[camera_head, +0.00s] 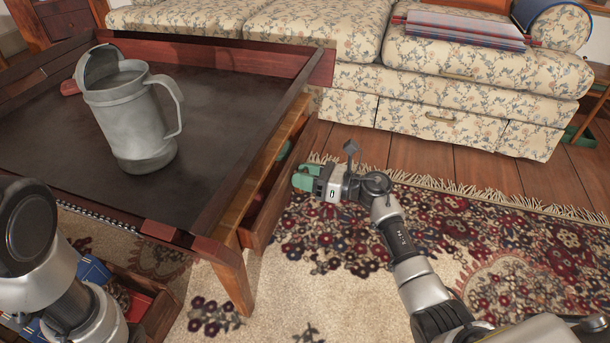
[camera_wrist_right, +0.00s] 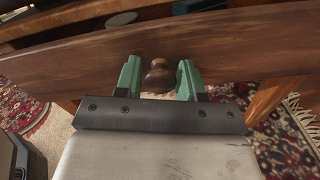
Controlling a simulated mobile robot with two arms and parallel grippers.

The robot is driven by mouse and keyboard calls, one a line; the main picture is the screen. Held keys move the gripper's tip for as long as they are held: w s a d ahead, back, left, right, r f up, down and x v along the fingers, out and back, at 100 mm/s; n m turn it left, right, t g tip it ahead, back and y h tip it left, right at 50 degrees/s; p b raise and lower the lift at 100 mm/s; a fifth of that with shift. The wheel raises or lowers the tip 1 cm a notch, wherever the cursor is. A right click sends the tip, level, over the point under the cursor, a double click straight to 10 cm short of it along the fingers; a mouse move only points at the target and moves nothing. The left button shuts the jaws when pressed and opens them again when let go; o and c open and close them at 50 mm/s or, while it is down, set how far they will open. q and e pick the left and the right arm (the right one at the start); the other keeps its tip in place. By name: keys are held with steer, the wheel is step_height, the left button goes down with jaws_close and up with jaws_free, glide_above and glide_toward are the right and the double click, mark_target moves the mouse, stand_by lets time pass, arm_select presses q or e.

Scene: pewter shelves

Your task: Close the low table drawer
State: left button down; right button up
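The low table (camera_head: 205,245) has a dark tray-like top and stands at the left in the head view. Its drawer (camera_head: 262,228) on the right side is partly pulled out, with a gap between its front and the table. In the right wrist view the wooden drawer front (camera_wrist_right: 70,68) crosses the picture, with a dark round knob (camera_wrist_right: 158,77). My right gripper (camera_head: 303,177) is at the drawer front. In the wrist view its green fingers (camera_wrist_right: 159,80) are apart on either side of the knob, with gaps showing. My left arm is at lower left; its gripper is out of view.
A grey metal pitcher (camera_head: 130,115) stands on the table top. Another open drawer or box (camera_head: 160,318) with books is at lower left, near my left arm. A floral sofa (camera_head: 440,110) stands behind. The patterned rug (camera_head: 500,240) to the right is clear.

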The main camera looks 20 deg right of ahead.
mark_target(287, 172)
jaws_close()
steer(key=b+x, duration=0.1)
steer(key=x, duration=0.2)
steer(key=shift+w+a, duration=0.3)
steer(key=shift+a, duration=0.15)
steer(key=shift+o, duration=0.3)
jaws_free()
steer(key=o, duration=0.4)
steer(key=shift+a, duration=0.2)
steer(key=shift+c, duration=0.2)
